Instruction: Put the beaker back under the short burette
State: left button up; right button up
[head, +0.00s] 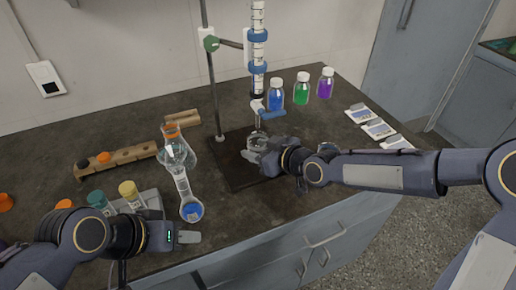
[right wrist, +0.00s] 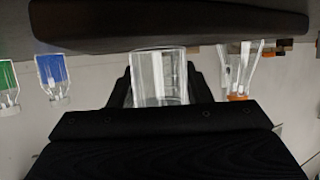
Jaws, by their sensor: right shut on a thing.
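The clear beaker (head: 257,142) is at the dark stand base (head: 232,178), below the tip of the burette (head: 258,50) in the head view. My right gripper (head: 254,155) is shut on the beaker, which also shows between its fingers in the right wrist view (right wrist: 160,78). I cannot tell whether the beaker rests on the base or hangs slightly above it. The burette has blue clamps and a blue stopcock (head: 272,113). My left gripper (head: 187,237) is low at the left, near the table's front edge, and its jaw opening is unclear.
Bottles with blue (head: 276,95), green (head: 302,90) and purple (head: 325,84) contents stand behind right. A wooden rack (head: 125,158) lies farther left. A glass rim (head: 328,148) shows behind my right arm.

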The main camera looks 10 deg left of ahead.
pick_arm(q)
jog(key=shift+f, duration=0.25)
pick_arm(e)
jog(key=shift+f, duration=0.2)
pick_arm(q)
jog(key=shift+r, duration=0.1)
pick_arm(e)
jog(key=o, duration=1)
jog(key=shift+r, duration=0.1)
pick_arm(q)
jog(key=shift+r, duration=0.15)
pick_arm(e)
jog(key=shift+r, duration=0.15)
jog(key=shift+d+r, duration=0.1)
jog(key=shift+d, duration=0.05)
pick_arm(q)
jog(key=shift+r+p, duration=0.85)
pick_arm(e)
jog(key=v, duration=1)
jog(key=shift+s, duration=0.1)
pick_arm(q)
jog(key=shift+r, duration=0.2)
pick_arm(e)
jog(key=shift+v, duration=0.8)
